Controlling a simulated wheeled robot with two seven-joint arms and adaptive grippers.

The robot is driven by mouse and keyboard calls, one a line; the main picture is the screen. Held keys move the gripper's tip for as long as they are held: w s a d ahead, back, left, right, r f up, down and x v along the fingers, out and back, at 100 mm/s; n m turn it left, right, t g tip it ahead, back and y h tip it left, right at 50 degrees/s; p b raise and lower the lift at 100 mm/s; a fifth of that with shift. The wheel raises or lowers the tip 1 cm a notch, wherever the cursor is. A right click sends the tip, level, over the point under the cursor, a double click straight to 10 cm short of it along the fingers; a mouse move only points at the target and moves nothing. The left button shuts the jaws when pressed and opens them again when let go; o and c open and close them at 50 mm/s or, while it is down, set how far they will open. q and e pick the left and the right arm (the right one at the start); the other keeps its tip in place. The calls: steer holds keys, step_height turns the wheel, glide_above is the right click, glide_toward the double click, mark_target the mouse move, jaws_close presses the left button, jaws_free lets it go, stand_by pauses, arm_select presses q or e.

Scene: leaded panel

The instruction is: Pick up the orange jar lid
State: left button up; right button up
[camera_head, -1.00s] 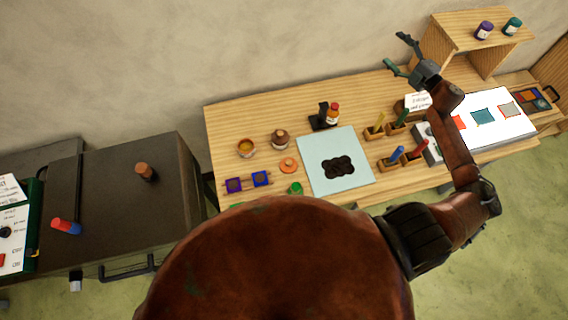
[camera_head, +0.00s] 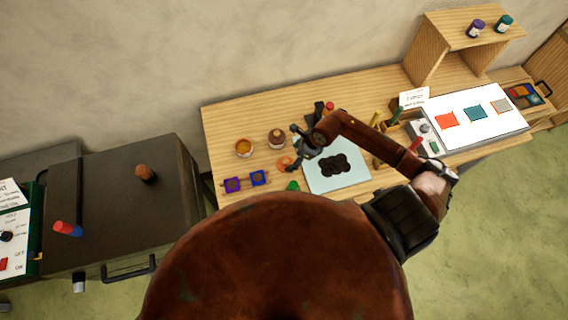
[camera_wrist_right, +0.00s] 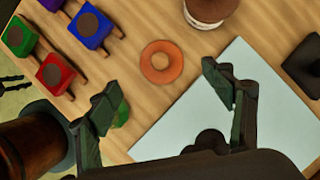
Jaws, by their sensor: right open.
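The orange jar lid (camera_wrist_right: 162,62) lies flat on the wooden table, just beyond the light blue mat, in the right wrist view. It is a round disc with a small knob or ring in its middle. In the head view the lid (camera_head: 284,164) is partly hidden by my right gripper (camera_head: 298,148). My right gripper (camera_wrist_right: 172,105) is open and empty, its two fingers apart, with the lid ahead of and between the fingertips in the wrist view. The fingers do not appear to touch the lid. My left gripper is not in view.
A light blue mat (camera_head: 345,182) with dark shapes lies beside the lid. A brown-topped jar (camera_head: 277,138), an orange-filled pot (camera_head: 244,148) and small coloured blocks (camera_head: 232,185) stand close by. A green item (camera_head: 292,186) sits near the front edge. Bare table surrounds the lid.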

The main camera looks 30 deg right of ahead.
mark_target(287, 161)
steer(key=p+x, duration=0.2)
steer(key=x, duration=0.5)
steer(key=shift+d+f, duration=0.1)
steer(key=shift+f, duration=0.15)
steer(key=shift+c, duration=0.3)
steer(key=c, duration=1.2)
steer(key=shift+r, duration=0.1)
